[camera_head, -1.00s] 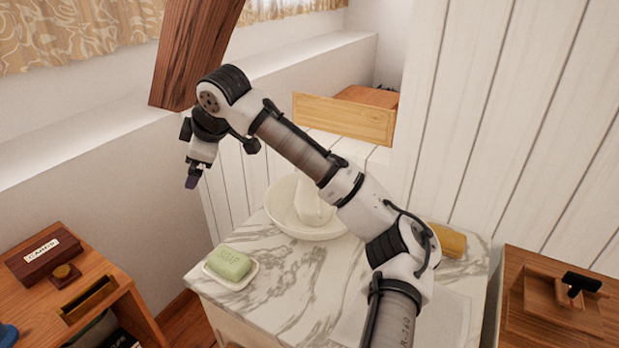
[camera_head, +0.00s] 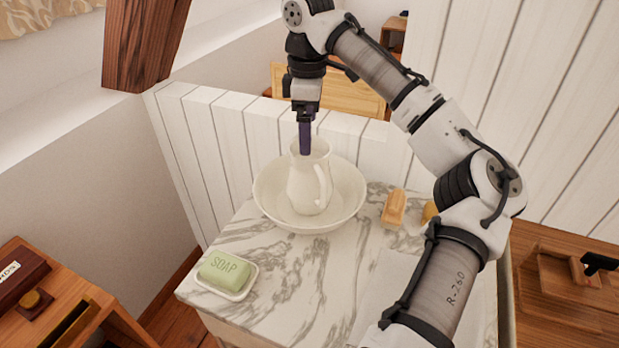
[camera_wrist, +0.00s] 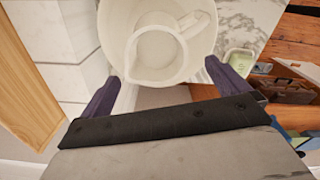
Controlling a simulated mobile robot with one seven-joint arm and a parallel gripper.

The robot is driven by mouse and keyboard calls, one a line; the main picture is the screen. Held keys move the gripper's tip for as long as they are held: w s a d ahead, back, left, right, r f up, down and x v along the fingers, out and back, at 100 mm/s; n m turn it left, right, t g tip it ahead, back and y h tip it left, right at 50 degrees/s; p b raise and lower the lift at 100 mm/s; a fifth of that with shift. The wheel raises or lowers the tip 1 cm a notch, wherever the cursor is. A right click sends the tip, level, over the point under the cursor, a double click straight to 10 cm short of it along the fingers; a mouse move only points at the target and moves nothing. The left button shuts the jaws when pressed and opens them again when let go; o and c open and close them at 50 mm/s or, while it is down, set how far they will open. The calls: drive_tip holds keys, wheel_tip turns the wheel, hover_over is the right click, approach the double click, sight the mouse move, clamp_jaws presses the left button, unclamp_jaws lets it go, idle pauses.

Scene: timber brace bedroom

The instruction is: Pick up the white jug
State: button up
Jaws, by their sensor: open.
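The white jug (camera_head: 309,180) stands upright inside a white basin (camera_head: 268,200) on the marble-topped washstand (camera_head: 300,270). Its handle faces right in the head view. My gripper (camera_head: 305,140) points down just above the jug's mouth, its fingers overlapping the rim in that view. In the wrist view my gripper (camera_wrist: 171,95) is open, with its purple fingers wide apart and nothing between the tips. The jug (camera_wrist: 155,52) shows from above there, ahead of the fingers, its handle to the upper right. I cannot tell whether a finger touches it.
Green soap (camera_head: 224,268) lies on a white dish (camera_head: 237,297) at the washstand's front left. A wooden brush-like block (camera_head: 394,208) lies right of the basin. A white plank wall (camera_head: 245,130) stands close behind. A timber brace (camera_head: 145,45) slants at upper left.

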sight(313, 184)
wheel_tip(313, 184, down, 4)
drive_tip(key=shift+f, duration=0.25)
drive_tip(key=shift+w+d+f+p, duration=0.1)
drive_tip(key=shift+f+p, duration=0.2)
drive_tip(key=shift+f, duration=1)
drive_tip(key=shift+w+d+f+p, duration=0.1)
drive_tip(key=shift+f+p, duration=0.15)
drive_tip(key=shift+f, duration=1.05)
drive_tip(key=c, duration=1.4)
